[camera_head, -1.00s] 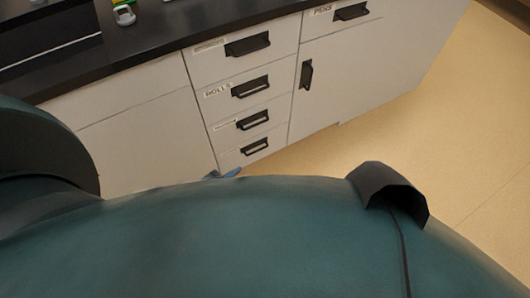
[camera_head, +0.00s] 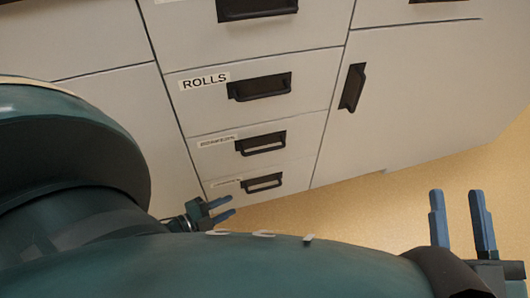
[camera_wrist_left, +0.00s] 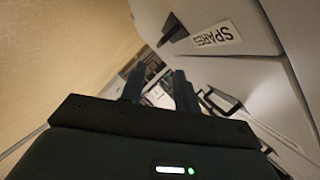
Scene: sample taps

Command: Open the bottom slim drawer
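The bottom slim drawer (camera_head: 298,174) is the lowest in the white drawer column in the head view. It looks flush with the cabinet front. It has a black handle (camera_head: 262,183) and a small label too small to read. My left gripper (camera_head: 232,204) is just below and left of that handle, apart from it, with its blue fingers open and empty. In the left wrist view the open fingers (camera_wrist_left: 160,72) show dark, with a dark handle (camera_wrist_left: 222,103) to their right; I cannot tell which drawer it belongs to. My right gripper (camera_head: 456,193) is open and empty at the right.
Above are another slim drawer (camera_head: 300,139) and a drawer labelled ROLLS (camera_head: 310,84). A cabinet door (camera_head: 430,90) with an upright handle is to the right. A SPARES label (camera_wrist_left: 217,34) shows in the left wrist view. Tan floor (camera_head: 350,210) is clear at lower right.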

